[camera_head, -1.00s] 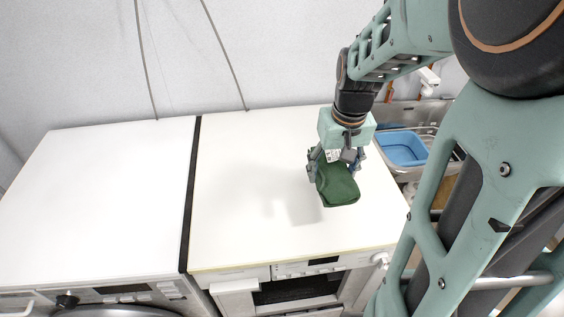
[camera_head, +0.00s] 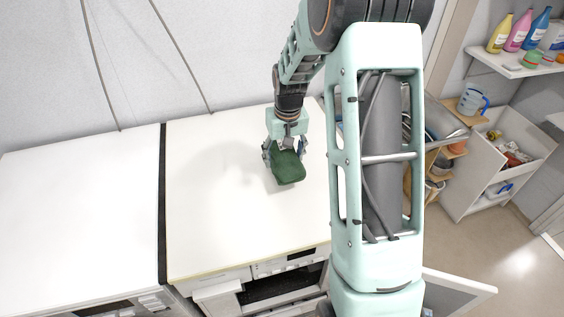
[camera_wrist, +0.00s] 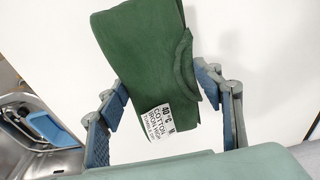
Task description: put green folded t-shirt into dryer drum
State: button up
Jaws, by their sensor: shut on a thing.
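The green folded t-shirt (camera_head: 288,169) hangs from my gripper (camera_head: 285,150) above the right white appliance top. In the wrist view the t-shirt (camera_wrist: 145,65) lies between two blue-padded fingers (camera_wrist: 160,95), with its collar and white care label toward me. The gripper is shut on it. A white front-loading machine (camera_head: 120,307) shows only its control panel at the bottom left. Its door and drum are outside the head view now. No drum interior shows in any current view.
A dark gap (camera_head: 162,200) divides the two white tops. Below the right top is a dark open compartment (camera_head: 285,287). A white panel (camera_head: 460,288) sticks out at lower right. A metal sink with a blue basin (camera_wrist: 45,122) shows at left in the wrist view. Bottles stand on a shelf (camera_head: 515,66).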

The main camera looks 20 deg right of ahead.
jog(key=shift+w+f, duration=0.7)
jog(key=shift+f, duration=0.2)
jog(key=shift+c, duration=0.2)
jog(key=shift+f, duration=1.5)
jog(key=shift+f, duration=0.25)
jog(key=o, duration=1.3)
jog(key=shift+r, duration=0.1)
jog(key=shift+r, duration=0.1)
